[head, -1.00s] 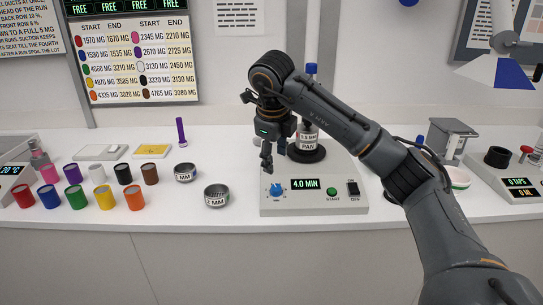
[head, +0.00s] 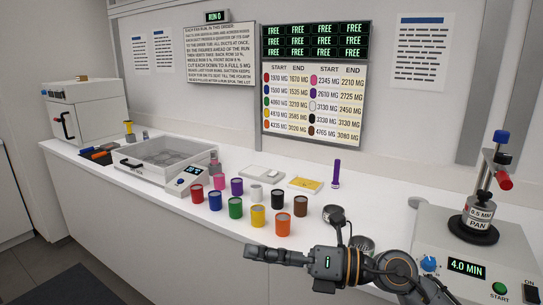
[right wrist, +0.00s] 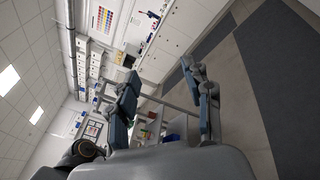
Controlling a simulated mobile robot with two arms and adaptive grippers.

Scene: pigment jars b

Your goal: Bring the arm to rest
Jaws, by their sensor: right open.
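My right gripper (head: 252,254) is in the lower middle of the head view, its fingers pointing left, in front of the counter's front edge. It is open and holds nothing. The wrist and forearm behind it stretch to the right and partly hide the small metal tins. The right wrist view looks out over the room, turned on its side, with no counter object close to the gripper. My left gripper does not show.
The white counter (head: 330,178) holds several coloured jars, including an orange one (head: 283,223) near the gripper. A shaker with a pan stack (head: 479,214) stands at right. A water bath (head: 165,160) and a white oven (head: 85,110) stand at left. Floor shows at lower left.

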